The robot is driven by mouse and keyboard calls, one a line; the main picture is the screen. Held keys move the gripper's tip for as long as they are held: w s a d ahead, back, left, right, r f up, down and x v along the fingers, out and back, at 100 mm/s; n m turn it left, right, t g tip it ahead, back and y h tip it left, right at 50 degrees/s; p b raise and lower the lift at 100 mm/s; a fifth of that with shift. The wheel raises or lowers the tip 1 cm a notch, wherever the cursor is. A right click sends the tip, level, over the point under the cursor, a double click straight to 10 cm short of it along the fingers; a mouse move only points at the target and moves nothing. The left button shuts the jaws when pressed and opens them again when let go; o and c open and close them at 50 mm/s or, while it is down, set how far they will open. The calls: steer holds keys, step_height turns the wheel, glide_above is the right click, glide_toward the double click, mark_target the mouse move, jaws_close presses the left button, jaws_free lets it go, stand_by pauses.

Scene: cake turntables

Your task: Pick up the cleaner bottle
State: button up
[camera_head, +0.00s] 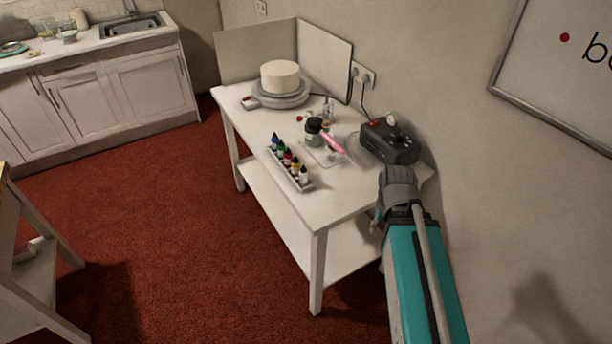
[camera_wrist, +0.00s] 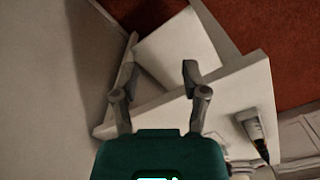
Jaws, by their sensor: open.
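No cleaner bottle can be told for sure. On the white table (camera_head: 345,196) in the head view, a jar with a dark lid (camera_head: 314,130) stands near the middle, with small clear items (camera_head: 328,108) behind it. In the head view my arm reaches up past the table's right end and mostly hides the gripper.
A rack of several colour bottles (camera_head: 290,167) stands at the table's front edge. A pink airbrush (camera_head: 333,144) lies near the jar. A black compressor (camera_head: 390,142) stands by the wall, close to my arm. A cake (camera_head: 280,75) sits on a turntable (camera_head: 281,100) at the back.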

steer(key=shift+o, duration=0.5)
steer(key=w+a+f+m+t+h+b, duration=0.1)
steer(key=w+a+h+b, duration=0.1)
steer(key=w+a, duration=0.1)
steer(key=w+a+f+m+t+h+b, duration=0.1)
steer(key=w+a+h+b, duration=0.1)
steer(key=w+a+b, duration=0.1)
steer(key=w+a+f+m+t+h+b, duration=0.1)
steer(key=w+a+f+m+h+b, duration=0.1)
steer(key=w+a, duration=0.3)
steer(key=shift+w+a+f, duration=0.1)
steer(key=shift+a, duration=0.25)
steer(key=w+a+t+b, duration=0.1)
steer(key=a, duration=0.2)
steer(key=w+a+m+t+h+b, duration=0.1)
steer(key=a, duration=0.2)
steer(key=w+a+m+t+b, duration=0.1)
steer(key=w+a+b, duration=0.1)
steer(key=a, duration=0.2)
steer(key=shift+r+t+h, duration=0.2)
steer(key=shift+t+h, duration=0.2)
steer(key=a+r+m+t+h+b, duration=0.1)
steer(key=a+r+m+t+b, duration=0.1)
steer(key=a, duration=0.8)
steer(key=shift+w+t, duration=0.45)
steer(key=shift+t, duration=0.35)
steer(key=shift+f, duration=0.1)
